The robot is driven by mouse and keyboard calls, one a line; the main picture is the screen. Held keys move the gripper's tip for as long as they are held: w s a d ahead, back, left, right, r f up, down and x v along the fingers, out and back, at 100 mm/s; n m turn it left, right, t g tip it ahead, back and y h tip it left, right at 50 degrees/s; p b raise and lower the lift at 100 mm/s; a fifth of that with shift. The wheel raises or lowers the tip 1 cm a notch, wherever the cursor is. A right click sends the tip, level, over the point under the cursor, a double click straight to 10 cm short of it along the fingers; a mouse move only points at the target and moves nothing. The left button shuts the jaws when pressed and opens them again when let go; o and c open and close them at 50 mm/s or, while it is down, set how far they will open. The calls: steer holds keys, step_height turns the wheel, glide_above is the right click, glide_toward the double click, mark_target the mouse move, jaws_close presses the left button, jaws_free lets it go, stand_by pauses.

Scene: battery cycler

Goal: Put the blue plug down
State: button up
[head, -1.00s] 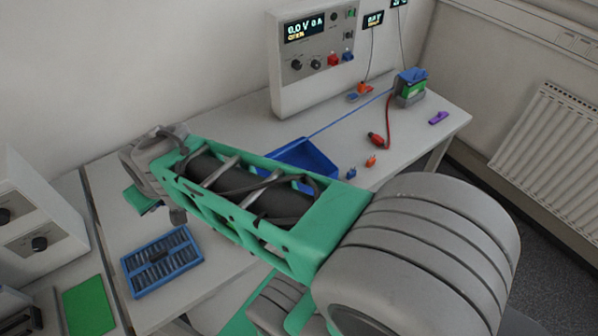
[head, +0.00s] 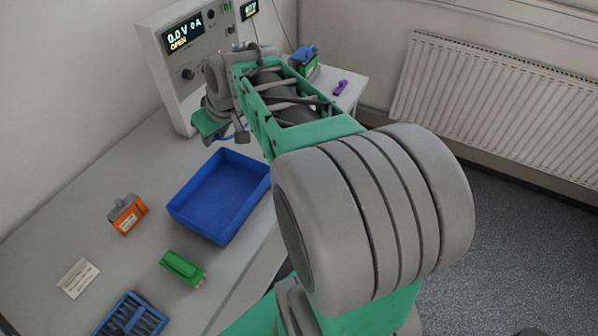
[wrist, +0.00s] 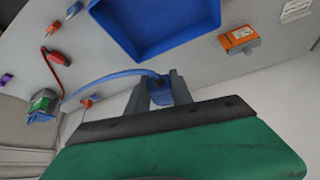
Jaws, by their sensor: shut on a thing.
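In the wrist view my gripper (wrist: 158,88) is shut on the blue plug (wrist: 163,93), which sits between its two grey fingers. A blue cable (wrist: 110,80) runs from the plug to a green and grey battery (wrist: 42,105) at the left, with blue on top. The battery also shows at the back of the bench in the head view (head: 304,66). My gripper is by the cycler's front, beyond the blue tray (head: 190,217). I cannot tell the plug's height over the bench.
The cycler (head: 185,70) stands at the back with its display lit. An orange battery (head: 127,215) and a green battery (head: 183,268) lie near the tray. A red clamp (wrist: 58,58), small orange parts (wrist: 88,102) and a purple piece (head: 340,87) lie on the bench.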

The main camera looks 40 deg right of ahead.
steer(key=d+f+b, duration=0.2)
steer(key=d, duration=0.9)
steer(key=s+d+f+n+y+b, duration=0.1)
steer(key=s+d+f+b, duration=0.1)
steer(key=s+d, duration=0.65)
steer(key=s+d+f+n+b, duration=0.2)
steer(key=s+d, duration=0.4)
steer(key=d, duration=0.6)
steer(key=shift+w+a+f+b, duration=0.3)
steer(key=shift+w+a+f, duration=1.35)
steer(key=shift+f, duration=0.45)
steer(key=shift+w+a+f+b, duration=0.3)
steer(key=shift+w+a+f, duration=1.3)
steer(key=shift+f, duration=0.45)
steer(key=shift+w+a+f+b, duration=0.3)
steer(key=shift+w+a+f, duration=1.35)
steer(key=shift+f, duration=0.45)
steer(key=shift+f, duration=0.15)
steer(key=shift+f+b, duration=0.5)
steer(key=shift+b, duration=0.1)
steer(key=o, duration=1)
